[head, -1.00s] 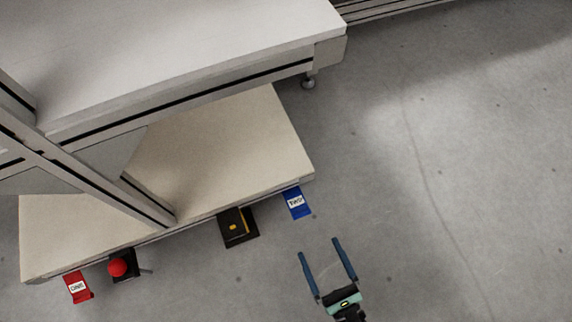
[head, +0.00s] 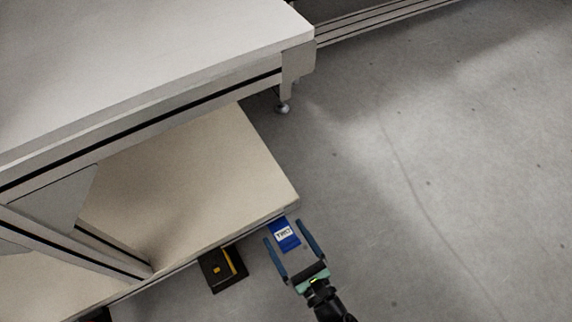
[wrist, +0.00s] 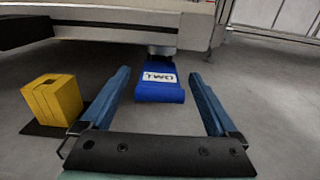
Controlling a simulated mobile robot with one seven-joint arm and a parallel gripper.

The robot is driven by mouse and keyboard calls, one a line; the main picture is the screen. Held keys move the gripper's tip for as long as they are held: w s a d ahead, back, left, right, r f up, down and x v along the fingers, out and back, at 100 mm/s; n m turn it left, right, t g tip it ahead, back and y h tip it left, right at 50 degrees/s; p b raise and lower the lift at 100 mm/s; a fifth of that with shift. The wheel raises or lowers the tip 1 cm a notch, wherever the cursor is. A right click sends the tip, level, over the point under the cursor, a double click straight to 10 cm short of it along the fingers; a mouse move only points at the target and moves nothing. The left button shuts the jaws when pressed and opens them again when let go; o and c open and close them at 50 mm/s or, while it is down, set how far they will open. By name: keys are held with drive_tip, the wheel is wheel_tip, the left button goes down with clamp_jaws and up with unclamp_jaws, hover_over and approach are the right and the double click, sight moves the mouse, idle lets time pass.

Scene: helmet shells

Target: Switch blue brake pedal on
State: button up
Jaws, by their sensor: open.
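My gripper (head: 287,232) is open and empty, with one blue finger on each side of the pedal in the head view. In the wrist view my gripper (wrist: 160,88) has its fingers spread wider than the pedal. I cannot tell whether either finger touches it.
A black and yellow pedal box (head: 223,268) stands to the left of my gripper, and it shows in the wrist view (wrist: 53,100) close to the left finger. The beige shelf (head: 190,180) lies under a white-topped table (head: 150,60). The grey floor to the right is clear.

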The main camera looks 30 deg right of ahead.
drive_tip(key=shift+w, duration=0.3)
clamp_jaws()
idle(0.4)
